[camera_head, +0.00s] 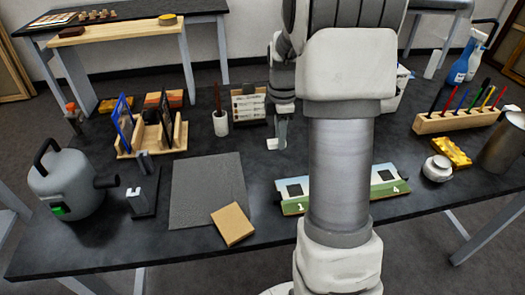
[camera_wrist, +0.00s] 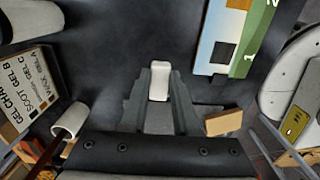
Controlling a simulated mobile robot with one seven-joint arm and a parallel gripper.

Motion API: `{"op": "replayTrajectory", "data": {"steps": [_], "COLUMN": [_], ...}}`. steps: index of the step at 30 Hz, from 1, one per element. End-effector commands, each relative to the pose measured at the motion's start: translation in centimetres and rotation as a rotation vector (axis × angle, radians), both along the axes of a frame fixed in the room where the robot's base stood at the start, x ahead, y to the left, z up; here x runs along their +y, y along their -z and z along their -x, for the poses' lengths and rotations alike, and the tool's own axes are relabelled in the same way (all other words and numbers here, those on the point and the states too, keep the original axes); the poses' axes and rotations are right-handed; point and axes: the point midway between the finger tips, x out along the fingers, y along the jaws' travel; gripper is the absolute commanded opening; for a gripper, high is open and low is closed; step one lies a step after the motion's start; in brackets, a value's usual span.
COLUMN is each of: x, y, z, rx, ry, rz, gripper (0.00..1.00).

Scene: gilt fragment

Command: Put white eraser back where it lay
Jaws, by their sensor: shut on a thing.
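My gripper (camera_head: 279,142) hangs over the back middle of the dark table (camera_head: 150,235). It is shut on the white eraser (camera_wrist: 159,80), which stands out between the two grey fingers in the wrist view. In the head view the eraser (camera_head: 272,144) shows as a small pale block at the fingertips. I cannot tell whether it touches the table top. The painted panel strip (camera_head: 293,190), with a green band and numerals, lies in front of the gripper, partly hidden by my arm. It also shows at the upper right of the wrist view (camera_wrist: 222,40).
A labelled box (camera_head: 249,104) and a white cup (camera_head: 220,123) stand close left of the gripper. A grey mat (camera_head: 208,190) and a tan block (camera_head: 232,224) lie front left. A wooden pen rack (camera_head: 450,121) and a white jar (camera_head: 437,168) are at right. Bare table lies around the gripper.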

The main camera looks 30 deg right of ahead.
Motion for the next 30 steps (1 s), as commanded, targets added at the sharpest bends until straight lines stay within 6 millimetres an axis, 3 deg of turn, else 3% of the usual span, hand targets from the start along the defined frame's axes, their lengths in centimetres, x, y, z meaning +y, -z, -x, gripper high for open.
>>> {"op": "replayTrajectory", "data": {"steps": [3,9,14,21,30], "x": [1.3,2.5,2.6,2.7,2.6], "y": [1.8,3.2,4.0,7.3,7.5], "z": [-2.4,-4.6,-4.9,-4.9,-4.9], "rx": [0.001,0.000,0.001,0.001,-0.001], "ry": [-0.003,0.000,0.001,0.002,0.001], "rz": [0.000,0.001,0.001,0.000,0.000], "gripper": [0.00,0.00,0.00,0.00,0.00]}}
